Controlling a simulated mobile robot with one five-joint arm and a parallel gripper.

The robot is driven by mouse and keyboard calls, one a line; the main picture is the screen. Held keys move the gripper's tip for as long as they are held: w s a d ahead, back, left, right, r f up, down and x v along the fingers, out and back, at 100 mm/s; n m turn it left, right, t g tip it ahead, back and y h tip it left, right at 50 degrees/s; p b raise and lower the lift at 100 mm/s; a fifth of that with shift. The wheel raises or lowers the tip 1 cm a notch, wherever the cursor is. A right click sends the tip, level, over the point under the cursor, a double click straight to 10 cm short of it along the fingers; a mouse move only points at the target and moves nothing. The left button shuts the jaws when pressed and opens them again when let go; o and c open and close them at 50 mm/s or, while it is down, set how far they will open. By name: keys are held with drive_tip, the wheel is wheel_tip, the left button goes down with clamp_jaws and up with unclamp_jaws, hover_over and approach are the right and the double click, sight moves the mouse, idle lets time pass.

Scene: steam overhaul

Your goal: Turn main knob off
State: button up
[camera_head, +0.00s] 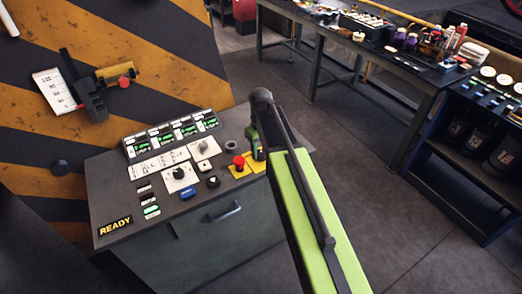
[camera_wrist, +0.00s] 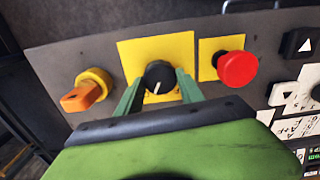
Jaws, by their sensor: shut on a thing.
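The console (camera_head: 150,205) has a sloped top with controls. In the wrist view, a round black knob (camera_wrist: 159,77) with a white pointer line sits on a yellow plate (camera_wrist: 127,52). Its line points down and slightly left in that view. My gripper (camera_wrist: 158,88) has its two green fingers on either side of the black knob, closed on it. In the head view, my gripper (camera_head: 254,143) is at the console's right end, and my arm hides the knob there. No label on the knob is readable.
A red push button (camera_wrist: 238,68) is close to the right of my fingers in the wrist view, and an orange handle (camera_wrist: 82,95) is to the left. A workbench (camera_head: 400,62) stands behind at the right. Floor (camera_head: 345,130) between is clear.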

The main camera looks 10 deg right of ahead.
drive_tip(key=n, duration=1.1)
drive_tip(key=shift+n, duration=1.8)
drive_tip(key=o, duration=1.4)
drive_tip(key=shift+r, duration=0.1)
